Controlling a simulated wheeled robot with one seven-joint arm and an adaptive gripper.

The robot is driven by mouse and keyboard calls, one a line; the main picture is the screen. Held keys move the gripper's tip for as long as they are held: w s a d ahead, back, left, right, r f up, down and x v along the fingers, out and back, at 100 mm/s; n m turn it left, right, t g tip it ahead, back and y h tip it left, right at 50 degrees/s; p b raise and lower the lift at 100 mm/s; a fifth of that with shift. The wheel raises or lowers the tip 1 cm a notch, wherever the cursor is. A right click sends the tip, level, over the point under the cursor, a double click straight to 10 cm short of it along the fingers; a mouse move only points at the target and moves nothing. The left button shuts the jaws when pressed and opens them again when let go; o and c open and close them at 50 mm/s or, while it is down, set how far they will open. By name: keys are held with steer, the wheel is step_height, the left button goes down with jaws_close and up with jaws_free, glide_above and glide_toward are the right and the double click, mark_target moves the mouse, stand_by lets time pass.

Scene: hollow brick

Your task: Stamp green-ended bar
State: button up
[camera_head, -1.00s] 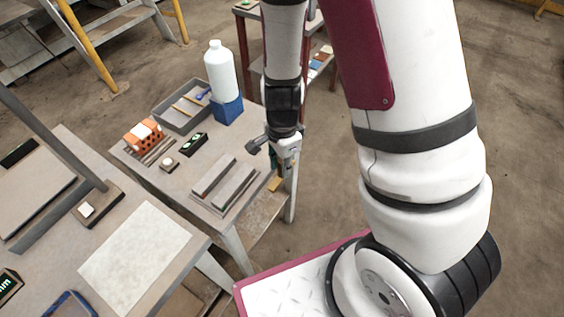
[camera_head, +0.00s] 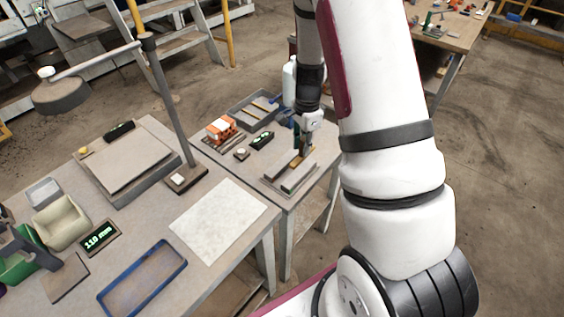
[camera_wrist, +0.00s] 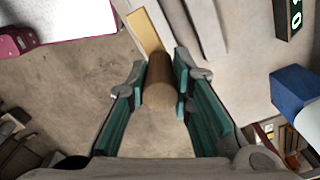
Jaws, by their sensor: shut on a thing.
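My gripper (camera_wrist: 160,90) is shut on a brown, round wooden handle (camera_wrist: 158,88), one teal finger pad on each side. A flat yellow piece (camera_wrist: 143,30) shows at the handle's far end; I cannot tell whether they are joined. In the head view my gripper (camera_head: 305,140) is over the right part of the small table. Below it lie long grey bars side by side. The front bar (camera_head: 297,180) has a dark green patch at its near end. The yellow piece shows beside the bars (camera_head: 296,161). Whether it touches them is unclear.
A grey tray (camera_head: 236,113), an orange rack (camera_head: 208,137), a black green-lit display (camera_head: 263,140) and a white bottle (camera_head: 289,80) stand behind. A blue block (camera_wrist: 296,88) is at right in the wrist view. A lamp post (camera_head: 170,100) rises from the left bench.

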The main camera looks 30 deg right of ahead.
mark_target(301, 155)
steer(key=shift+a, duration=0.1)
steer(key=shift+w+a+f, duration=0.1)
steer(key=shift+a+f, duration=0.1)
steer(key=shift+f, duration=0.25)
steer(key=shift+f+b, duration=1.1)
steer(key=shift+f, duration=1.35)
steer(key=shift+f, duration=0.55)
steer(key=shift+r, duration=0.15)
steer(key=shift+r+p, duration=1.05)
steer(key=shift+r, duration=2.35)
